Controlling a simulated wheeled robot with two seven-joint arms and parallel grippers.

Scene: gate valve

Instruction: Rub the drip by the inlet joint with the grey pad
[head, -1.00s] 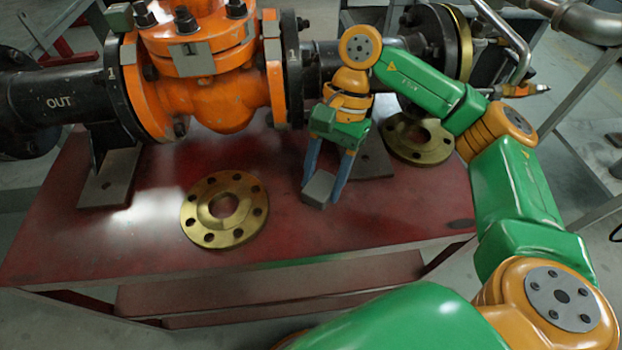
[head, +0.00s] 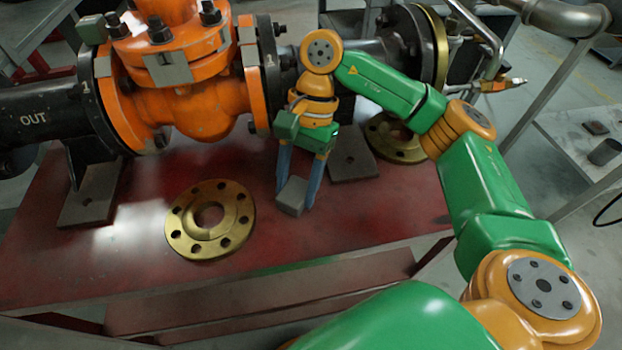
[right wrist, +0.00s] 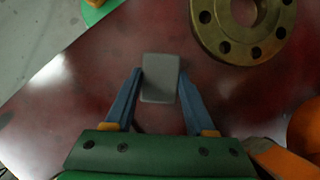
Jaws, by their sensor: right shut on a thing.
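The grey pad (head: 292,196) is a small block between the fingertips of my right gripper (head: 297,197), which is shut on it. The right wrist view also shows the pad (right wrist: 160,78) between the two blue fingers. The gripper points down over the red table, in front of the pipe right of the orange valve (head: 205,95). The dark flange joint (head: 266,75) on the valve's right side, opposite the pipe marked OUT, is behind and left of the gripper. I cannot make out a drip there. My left gripper is not in view.
A loose brass flange (head: 210,219) lies on the red table (head: 330,235) left of the gripper. Another brass flange (head: 397,142) lies behind my right arm. A grey support plate (head: 352,155) is close behind the gripper. The table's front middle is clear.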

